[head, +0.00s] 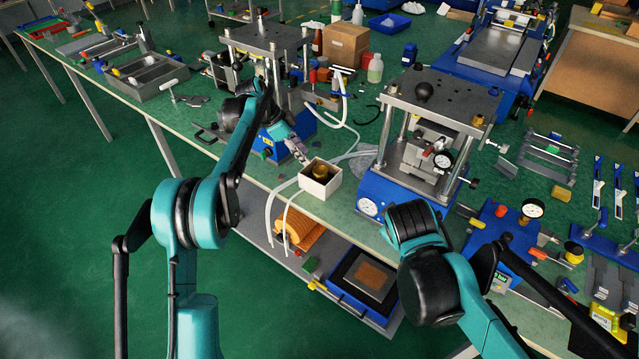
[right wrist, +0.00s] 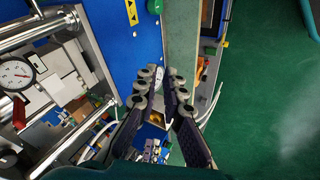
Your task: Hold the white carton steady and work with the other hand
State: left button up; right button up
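The white carton (head: 333,187) is a small open-topped box near the front edge of the bench, left of the blue-based press. A brass-coloured round thing (head: 320,171) shows inside it. My left gripper (head: 305,160) reaches down to the carton's back left rim. Its fingers look close together there, but I cannot tell whether they grip the wall. My right gripper is hidden behind its own arm in the head view. In the right wrist view my right gripper (right wrist: 161,75) shows two fingers apart with nothing held between them.
The press (head: 440,105) stands right of the carton, with a dial gauge (head: 369,207) on its blue base. White tubes (head: 270,215) hang over the bench edge beside the carton. A second press (head: 268,45) stands behind. A blue tray (head: 365,283) lies on the shelf below.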

jog(key=w+a+n+h, duration=0.2)
jog(key=w+a+n, duration=0.1)
jog(key=w+n, duration=0.4)
jog(key=n+t+h, duration=0.4)
jog(key=n, duration=1)
send_near(333, 180)
jog(key=x, duration=1)
jog(key=shift+w+d, duration=0.15)
jog(key=shift+w, duration=0.25)
grip_shut()
jog(key=shift+f, duration=0.1)
